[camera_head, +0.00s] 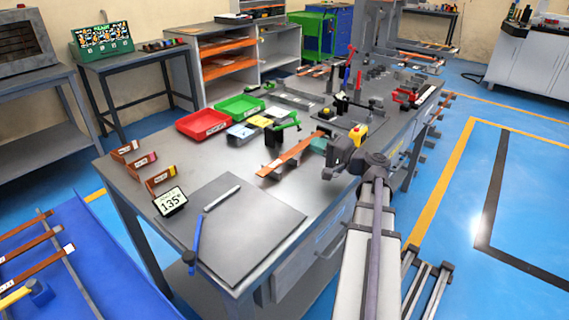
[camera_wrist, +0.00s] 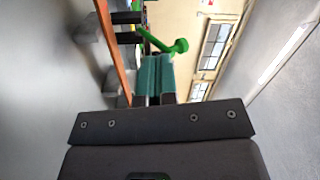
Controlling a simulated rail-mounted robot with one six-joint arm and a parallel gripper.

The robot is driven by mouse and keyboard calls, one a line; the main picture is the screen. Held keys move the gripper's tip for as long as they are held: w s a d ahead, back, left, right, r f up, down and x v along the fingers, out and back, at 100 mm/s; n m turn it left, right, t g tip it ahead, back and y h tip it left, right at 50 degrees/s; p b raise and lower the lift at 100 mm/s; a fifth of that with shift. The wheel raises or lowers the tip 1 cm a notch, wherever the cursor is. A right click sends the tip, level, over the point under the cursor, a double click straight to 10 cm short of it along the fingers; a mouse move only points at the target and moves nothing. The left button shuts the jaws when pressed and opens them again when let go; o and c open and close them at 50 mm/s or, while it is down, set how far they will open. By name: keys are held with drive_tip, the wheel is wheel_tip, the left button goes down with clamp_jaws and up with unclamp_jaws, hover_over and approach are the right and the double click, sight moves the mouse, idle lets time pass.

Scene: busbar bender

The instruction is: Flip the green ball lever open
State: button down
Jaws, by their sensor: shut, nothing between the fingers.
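My gripper (camera_wrist: 154,99) is shut and empty. In the head view my gripper (camera_head: 330,152) is to the right of the lever and apart from it.
The copper bar (camera_head: 292,154) lies between the bender and the table's front area. Red (camera_head: 203,123) and green (camera_head: 240,107) trays stand behind the lever. A yellow-topped device (camera_head: 357,134) stands to the right of my gripper. The near tabletop is mostly clear around a grey mat (camera_head: 250,235).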

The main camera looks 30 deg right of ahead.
sight(296, 114)
drive_tip(key=s+d+m+t+h, duration=0.1)
drive_tip(key=s+m, duration=0.1)
drive_tip(key=s+d+m+t+h+b, duration=0.1)
drive_tip(key=s+d+m+t, duration=0.1)
drive_tip(key=shift+s+f+h, duration=0.1)
drive_tip(key=shift+f+h, duration=0.1)
drive_tip(key=shift+h, duration=0.2)
drive_tip(key=shift+s+d+r, duration=0.1)
drive_tip(key=shift+d+r, duration=0.1)
drive_tip(key=shift+r, duration=0.15)
drive_tip(key=p+x, duration=0.4)
drive_tip(key=x, duration=1)
drive_tip(key=shift+r, duration=0.2)
drive_tip(key=shift+r, duration=0.1)
